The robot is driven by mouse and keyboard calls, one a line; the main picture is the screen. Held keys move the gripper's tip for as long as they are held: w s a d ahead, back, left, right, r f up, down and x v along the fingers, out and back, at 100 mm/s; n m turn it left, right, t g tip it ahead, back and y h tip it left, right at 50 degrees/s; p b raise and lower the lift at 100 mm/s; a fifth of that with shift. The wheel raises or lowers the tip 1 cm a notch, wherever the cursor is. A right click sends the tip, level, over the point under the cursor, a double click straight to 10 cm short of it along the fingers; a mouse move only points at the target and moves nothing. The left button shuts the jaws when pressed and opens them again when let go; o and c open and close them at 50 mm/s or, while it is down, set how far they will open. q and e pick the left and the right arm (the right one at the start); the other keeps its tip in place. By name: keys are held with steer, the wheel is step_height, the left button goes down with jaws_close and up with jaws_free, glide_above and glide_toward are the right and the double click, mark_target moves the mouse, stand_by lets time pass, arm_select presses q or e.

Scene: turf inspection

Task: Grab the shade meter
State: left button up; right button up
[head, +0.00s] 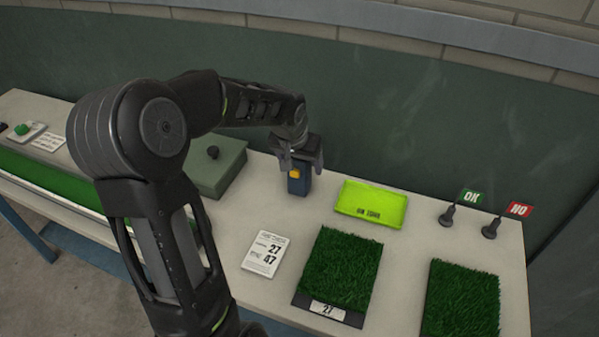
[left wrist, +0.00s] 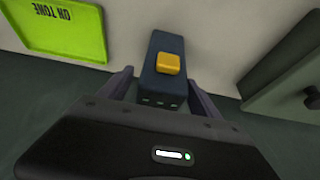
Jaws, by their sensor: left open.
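The shade meter looks to be the small dark blue block (head: 298,182) with a yellow button, standing on the table between the grey-green box and the bright green tray. My left gripper (head: 301,160) is over it from above. In the left wrist view the blue block (left wrist: 163,90) lies between the two spread fingers of the left gripper (left wrist: 163,88), with a narrow gap visible on each side. The gripper is open, and the block's lower end is partly hidden by the gripper body. My right gripper is not in view.
A bright green tray (head: 371,205) lies right of the block, and a grey-green box (head: 222,170) with a knob stands left. Turf samples (head: 340,268) (head: 462,300), a number card (head: 265,256), and OK (head: 471,196) and NO (head: 518,210) flags share the table.

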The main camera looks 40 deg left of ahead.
arm_select(q)
steer(key=shift+c, duration=0.5)
jaws_close()
stand_by(0.5)
